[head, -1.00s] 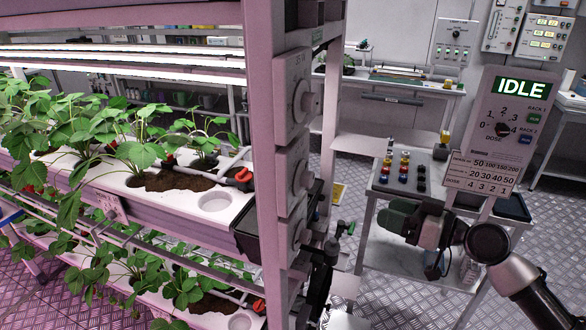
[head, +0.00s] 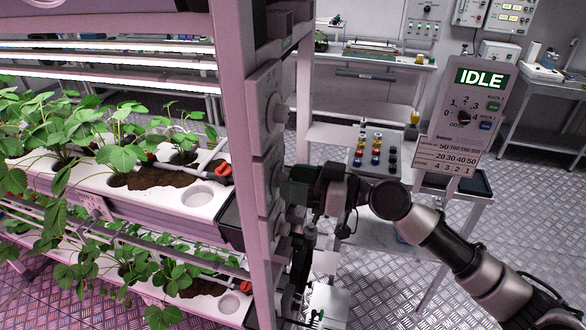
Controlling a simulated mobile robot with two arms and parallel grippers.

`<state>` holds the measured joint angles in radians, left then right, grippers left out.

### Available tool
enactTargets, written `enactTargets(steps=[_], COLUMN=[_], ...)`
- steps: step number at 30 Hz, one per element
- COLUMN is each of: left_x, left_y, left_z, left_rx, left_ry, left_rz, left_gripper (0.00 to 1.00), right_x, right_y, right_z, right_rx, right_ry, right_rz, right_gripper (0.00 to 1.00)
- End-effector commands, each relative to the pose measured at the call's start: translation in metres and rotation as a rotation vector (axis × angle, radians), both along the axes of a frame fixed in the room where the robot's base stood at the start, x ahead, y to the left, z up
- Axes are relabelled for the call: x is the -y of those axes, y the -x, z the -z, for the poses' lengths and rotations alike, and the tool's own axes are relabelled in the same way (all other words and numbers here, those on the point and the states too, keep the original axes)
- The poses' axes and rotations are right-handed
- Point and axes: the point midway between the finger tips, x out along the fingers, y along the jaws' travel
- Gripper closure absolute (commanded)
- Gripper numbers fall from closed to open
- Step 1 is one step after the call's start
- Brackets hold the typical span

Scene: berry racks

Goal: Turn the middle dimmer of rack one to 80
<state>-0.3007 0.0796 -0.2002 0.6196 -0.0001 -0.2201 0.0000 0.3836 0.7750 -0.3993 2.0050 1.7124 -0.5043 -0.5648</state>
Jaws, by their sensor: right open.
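Three pale dimmer boxes with round knobs are stacked on the post of the strawberry rack. The top dimmer (head: 265,92) shows clearly. The middle dimmer (head: 265,160) is seen at a steep angle; its knob is largely hidden by my right gripper, and its setting cannot be read. The bottom dimmer (head: 267,237) is just below. My right gripper (head: 288,190) comes in from the right, open, with its fingers at the middle dimmer's knob. I cannot tell whether they touch it. My left gripper is not in view.
A planting gutter (head: 150,222) with strawberry plants lies left of the post. A dosing panel (head: 465,115) reading IDLE stands on the right, by a small trolley (head: 365,162) with coloured bottles. Dark fittings (head: 303,262) hang below the gripper. The floor at the right is clear.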

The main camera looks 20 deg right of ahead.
Motion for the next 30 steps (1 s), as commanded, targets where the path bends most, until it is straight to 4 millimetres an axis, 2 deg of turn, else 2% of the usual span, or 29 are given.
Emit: enactTargets(steps=[4, 12, 21, 26, 30], left_x=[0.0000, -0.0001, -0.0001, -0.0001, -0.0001], left_y=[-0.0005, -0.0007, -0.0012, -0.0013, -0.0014], left_z=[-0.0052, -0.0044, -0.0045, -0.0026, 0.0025], left_rx=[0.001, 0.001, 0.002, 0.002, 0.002], left_ry=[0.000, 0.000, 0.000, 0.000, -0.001], left_rz=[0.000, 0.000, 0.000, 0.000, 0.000], left_gripper=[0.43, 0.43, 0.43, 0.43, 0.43], right_x=[-0.0065, -0.0070, -0.0068, -0.0068, -0.0071], right_y=[-0.0042, -0.0044, -0.0043, -0.0044, -0.0042], right_z=[-0.0003, 0.0010, 0.0008, 0.0014, 0.0020], right_rx=[0.001, 0.000, 0.001, -0.021, -0.121], right_ry=[0.001, 0.001, 0.001, -0.014, -0.084], right_rz=[0.000, 0.000, 0.000, 0.000, 0.000], right_gripper=[0.43, 0.45, 0.91, 0.93, 0.93])
